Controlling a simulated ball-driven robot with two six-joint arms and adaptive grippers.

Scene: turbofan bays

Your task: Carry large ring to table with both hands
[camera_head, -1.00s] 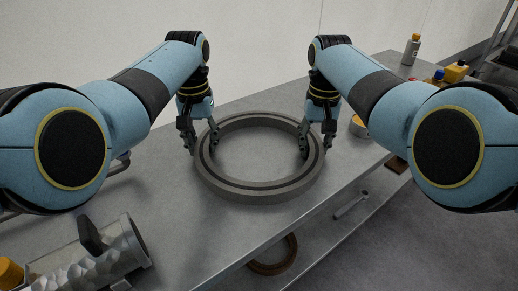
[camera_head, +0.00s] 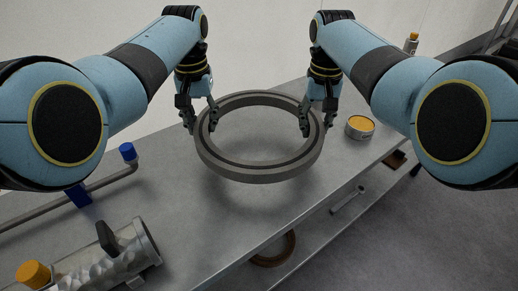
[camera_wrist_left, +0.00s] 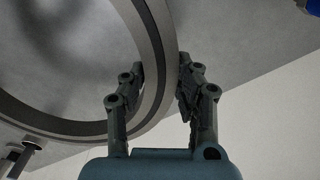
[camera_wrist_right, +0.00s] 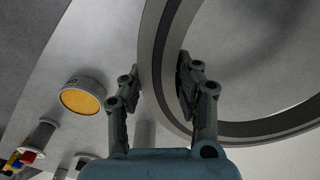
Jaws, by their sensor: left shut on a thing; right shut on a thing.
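The large grey ring (camera_head: 258,174) is held level between my two grippers. It appears raised above the metal table (camera_head: 190,220), with a soft shadow on the table below it. My left gripper (camera_head: 200,122) is shut on the ring's left rim; the left wrist view shows its fingers (camera_wrist_left: 160,88) on either side of the ring wall (camera_wrist_left: 152,30). My right gripper (camera_head: 317,124) is shut on the ring's right rim; the right wrist view shows its fingers (camera_wrist_right: 160,80) on both sides of the wall (camera_wrist_right: 158,30).
A round tin with a yellow top (camera_head: 359,127) stands right of the ring. A silver cylinder (camera_head: 105,258) with an orange cap lies at the front left, near a grey pipe with blue fittings (camera_head: 100,184). A brown ring (camera_head: 274,250) lies on the lower shelf. A bottle (camera_head: 411,43) stands at the back right.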

